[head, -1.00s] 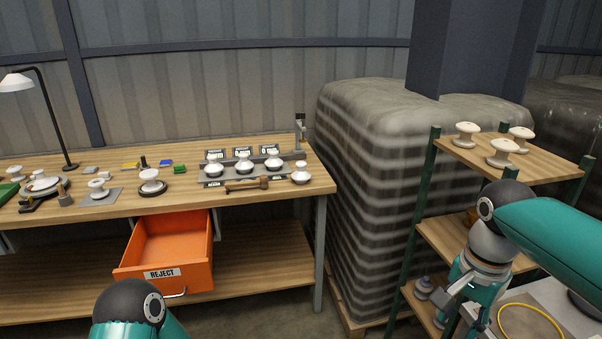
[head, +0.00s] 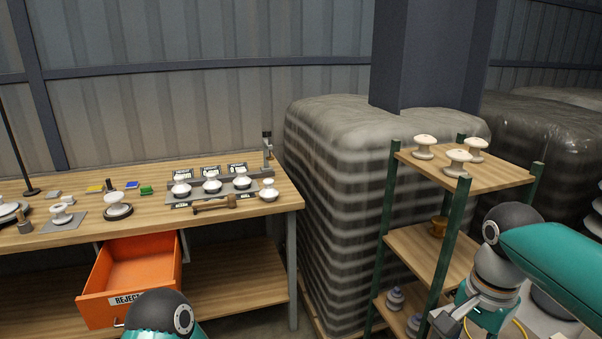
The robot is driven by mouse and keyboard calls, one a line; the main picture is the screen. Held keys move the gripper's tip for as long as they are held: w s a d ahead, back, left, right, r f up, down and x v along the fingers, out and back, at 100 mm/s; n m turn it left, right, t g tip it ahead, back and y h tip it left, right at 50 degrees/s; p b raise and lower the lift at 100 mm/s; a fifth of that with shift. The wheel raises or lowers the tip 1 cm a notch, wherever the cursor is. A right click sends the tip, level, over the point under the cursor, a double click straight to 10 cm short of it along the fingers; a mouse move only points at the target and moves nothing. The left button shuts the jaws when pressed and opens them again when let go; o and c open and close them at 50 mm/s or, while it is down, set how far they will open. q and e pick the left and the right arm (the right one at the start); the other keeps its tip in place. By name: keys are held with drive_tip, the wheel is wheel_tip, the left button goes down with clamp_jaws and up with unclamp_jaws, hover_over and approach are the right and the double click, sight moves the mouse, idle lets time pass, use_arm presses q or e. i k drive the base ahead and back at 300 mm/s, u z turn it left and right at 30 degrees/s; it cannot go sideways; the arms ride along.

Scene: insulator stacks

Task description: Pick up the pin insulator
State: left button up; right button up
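I cannot tell for certain which piece is the pin insulator. White spool-shaped insulators (head: 457,162) stand upright on the top board of the rack at the right. A brownish-yellow piece (head: 439,227) stands on the middle board. Grey-white insulators (head: 395,299) stand on the lowest board. More white insulators stand on the bench, including one (head: 268,191) at its right end. My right gripper (head: 447,322) is at the bottom edge, in front of the rack's lower part; its fingers are partly cut off. My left gripper is out of view; only part of that arm shows.
The wooden bench (head: 140,209) has an open orange REJECT drawer (head: 105,301). A grey tray (head: 243,188) holds several insulators, with a mallet (head: 215,204) in front. A wrapped pallet stack (head: 335,190) stands between bench and rack. Green posts (head: 449,240) edge the rack.

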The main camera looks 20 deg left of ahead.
sight(242, 182)
drive_tip(key=u, duration=0.25)
drive_tip(key=i, duration=1.5)
drive_tip(key=u, duration=0.85)
drive_tip(key=i, duration=1.3)
drive_tip(key=u, duration=0.5)
drive_tip(key=i, duration=0.4)
drive_tip(key=u, duration=0.15)
